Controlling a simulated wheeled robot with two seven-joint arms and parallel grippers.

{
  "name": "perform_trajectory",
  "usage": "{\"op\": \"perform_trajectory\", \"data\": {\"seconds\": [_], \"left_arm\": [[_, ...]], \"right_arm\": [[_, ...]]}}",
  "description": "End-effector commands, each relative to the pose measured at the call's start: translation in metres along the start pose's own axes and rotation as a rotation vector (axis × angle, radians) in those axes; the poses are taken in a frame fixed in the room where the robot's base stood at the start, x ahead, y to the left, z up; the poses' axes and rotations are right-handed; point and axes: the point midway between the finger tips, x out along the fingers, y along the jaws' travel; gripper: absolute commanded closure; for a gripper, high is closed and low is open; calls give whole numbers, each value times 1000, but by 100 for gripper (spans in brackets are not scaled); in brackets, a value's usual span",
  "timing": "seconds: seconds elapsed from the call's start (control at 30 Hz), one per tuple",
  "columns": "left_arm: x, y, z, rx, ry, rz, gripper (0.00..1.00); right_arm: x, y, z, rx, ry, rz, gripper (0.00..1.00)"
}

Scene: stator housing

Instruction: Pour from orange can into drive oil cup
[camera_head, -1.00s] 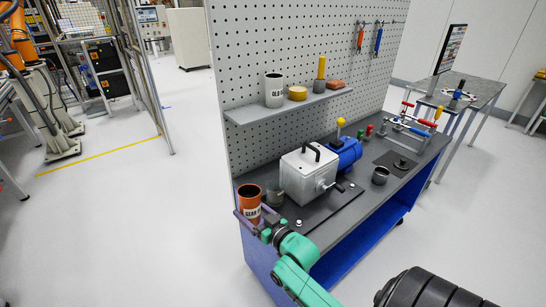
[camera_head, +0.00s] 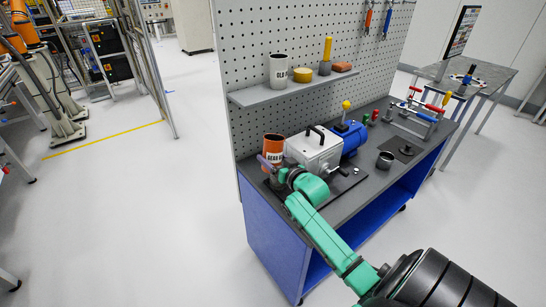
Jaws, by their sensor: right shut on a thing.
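The orange can (camera_head: 272,145), with a white label, is at the left end of the workbench, just left of the grey metal housing (camera_head: 313,151). My right gripper (camera_head: 271,163) is shut on the can's lower part. The can looks raised off the bench and close to upright; its underside is hidden by the gripper. I cannot tell whether this is the drive oil cup. The small cup seen earlier beside the orange can is now hidden. My left gripper is not in view.
A blue motor (camera_head: 350,137) and a yellow-knobbed lever (camera_head: 346,105) adjoin the housing. Red-handled clamps (camera_head: 415,115) stand at the bench's far right.

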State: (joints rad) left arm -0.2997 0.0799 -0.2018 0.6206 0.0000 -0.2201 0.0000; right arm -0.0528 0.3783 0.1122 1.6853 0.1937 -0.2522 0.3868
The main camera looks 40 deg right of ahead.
Motion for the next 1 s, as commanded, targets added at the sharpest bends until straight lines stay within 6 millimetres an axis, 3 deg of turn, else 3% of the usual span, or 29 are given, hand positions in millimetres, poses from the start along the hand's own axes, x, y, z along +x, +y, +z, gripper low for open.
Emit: {"op": "perform_trajectory", "data": {"seconds": [0.03, 0.5, 0.77, 1.0], "left_arm": [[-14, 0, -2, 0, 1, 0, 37], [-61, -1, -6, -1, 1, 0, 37], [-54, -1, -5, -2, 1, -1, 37], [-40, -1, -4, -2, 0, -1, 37]], "right_arm": [[-2, -3, -12, 15, -8, -2, 97], [-11, -16, -21, 197, -141, -4, 97], [-10, -14, -14, 202, -143, -4, 97], [-8, -10, 6, 202, -144, -4, 97]]}}
